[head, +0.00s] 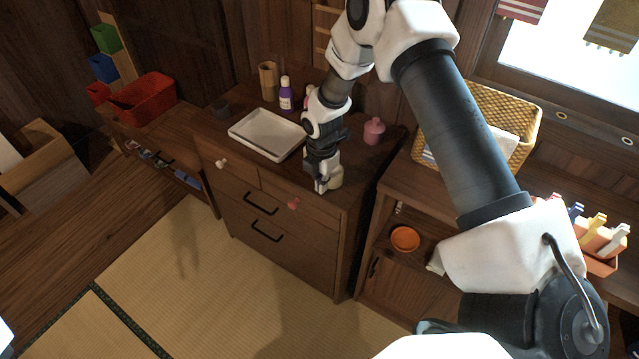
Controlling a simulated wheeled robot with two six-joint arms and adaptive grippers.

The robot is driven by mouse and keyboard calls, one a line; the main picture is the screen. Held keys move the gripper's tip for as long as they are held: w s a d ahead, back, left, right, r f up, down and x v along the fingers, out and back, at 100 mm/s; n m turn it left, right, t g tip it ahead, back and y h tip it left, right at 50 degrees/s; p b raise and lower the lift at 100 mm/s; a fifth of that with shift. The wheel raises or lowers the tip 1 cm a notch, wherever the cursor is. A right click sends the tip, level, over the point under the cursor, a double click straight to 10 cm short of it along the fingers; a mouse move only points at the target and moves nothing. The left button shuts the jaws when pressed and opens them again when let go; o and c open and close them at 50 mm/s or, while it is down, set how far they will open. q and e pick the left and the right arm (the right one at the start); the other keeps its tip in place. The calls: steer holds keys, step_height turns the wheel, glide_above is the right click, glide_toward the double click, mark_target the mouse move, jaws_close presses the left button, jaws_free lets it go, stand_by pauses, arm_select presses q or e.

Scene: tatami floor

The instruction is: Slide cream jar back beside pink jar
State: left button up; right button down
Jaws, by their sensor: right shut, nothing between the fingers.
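The pink jar (374,132) stands upright with its lid on the dark wooden cabinet top, towards the back right. The cream jar (336,178) stands near the front edge of the same top, in front and to the left of the pink jar, and is partly hidden by my right gripper. My right gripper (321,184) points down at the jar's left front side, shut and empty; I cannot tell if it touches the jar. My left gripper is not in view.
A white tray (240,133) lies left on the cabinet top (226,154). A purple bottle (286,96) and a wooden cup (267,78) stand behind it. A wicker basket (520,112) and an orange bowl (405,239) are to the right. Bare wood lies between the two jars.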

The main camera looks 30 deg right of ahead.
mark_target(346, 170)
steer(key=w+d, duration=0.1)
steer(key=d, duration=0.3)
steer(key=w+d+b, duration=0.1)
steer(key=d, duration=0.4)
steer(key=w+d+b, duration=0.1)
steer(key=d, duration=0.3)
steer(key=shift+w+d, duration=0.15)
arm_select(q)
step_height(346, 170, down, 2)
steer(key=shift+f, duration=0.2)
arm_select(e)
steer(key=a, duration=0.3)
steer(key=shift+s+a, duration=0.1)
steer(key=shift+s, duration=0.2)
steer(key=shift+s+a+r, duration=0.15)
steer(key=shift+a+r, duration=0.25)
steer(key=shift+r, duration=0.4)
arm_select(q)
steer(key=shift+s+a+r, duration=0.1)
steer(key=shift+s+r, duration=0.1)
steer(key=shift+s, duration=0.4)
arm_select(e)
step_height(346, 170, up, 8)
steer(key=shift+r, duration=0.25)
